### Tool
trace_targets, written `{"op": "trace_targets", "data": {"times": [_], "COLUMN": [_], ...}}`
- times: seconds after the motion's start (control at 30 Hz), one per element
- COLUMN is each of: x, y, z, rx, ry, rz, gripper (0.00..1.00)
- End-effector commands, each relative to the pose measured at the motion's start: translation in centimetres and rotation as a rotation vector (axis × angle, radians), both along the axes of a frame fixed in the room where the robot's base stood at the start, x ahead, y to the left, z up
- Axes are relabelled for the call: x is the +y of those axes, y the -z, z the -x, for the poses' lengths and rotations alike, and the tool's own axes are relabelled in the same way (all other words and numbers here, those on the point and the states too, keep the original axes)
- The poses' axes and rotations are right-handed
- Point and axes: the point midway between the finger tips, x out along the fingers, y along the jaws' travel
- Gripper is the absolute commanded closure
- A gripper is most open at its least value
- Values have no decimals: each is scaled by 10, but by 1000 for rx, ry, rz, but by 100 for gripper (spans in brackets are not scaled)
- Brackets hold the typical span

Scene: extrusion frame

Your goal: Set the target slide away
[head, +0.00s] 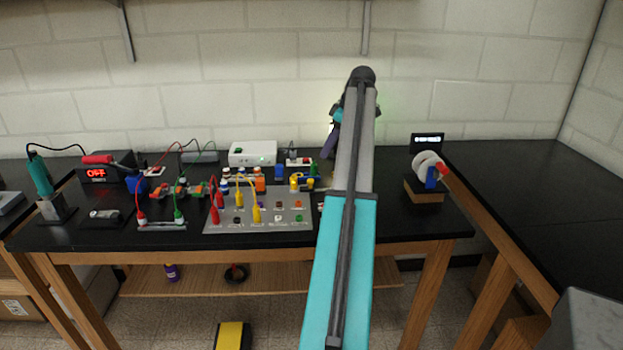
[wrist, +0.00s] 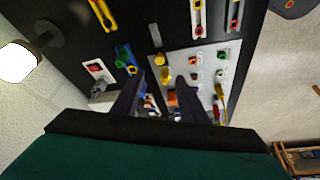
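I cannot pick out a target slide for certain in either view. My gripper (head: 328,148) is raised above the back of the black bench, right of the white box, partly hidden by my arm. In the wrist view its two dark fingers (wrist: 155,82) are apart, and I see nothing held between them. A grey panel (head: 272,222) with coloured sockets and yellow and red plugs lies on the bench; it also shows beyond the fingers in the wrist view (wrist: 214,52). Small orange and white parts lie partly hidden behind the fingers.
A white box (head: 252,153) stands at the back. A black unit reading OFF (head: 105,167) and a teal tool in a stand (head: 42,178) are at the left. A wooden-based device with white discs (head: 426,188) stands at the right. The right-hand bench (head: 540,185) has clear room.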

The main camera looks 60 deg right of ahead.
Motion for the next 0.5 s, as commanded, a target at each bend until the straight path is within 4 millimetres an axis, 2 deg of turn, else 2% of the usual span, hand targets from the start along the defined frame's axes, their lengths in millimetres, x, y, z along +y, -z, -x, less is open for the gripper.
{"op": "trace_targets", "data": {"times": [0.27, 0.5], "x": [1, 4], "y": [2, 18], "z": [-3, -9], "rx": [0, 0], "ry": [-1, -2], "rz": [0, 0], "gripper": [60, 60]}}
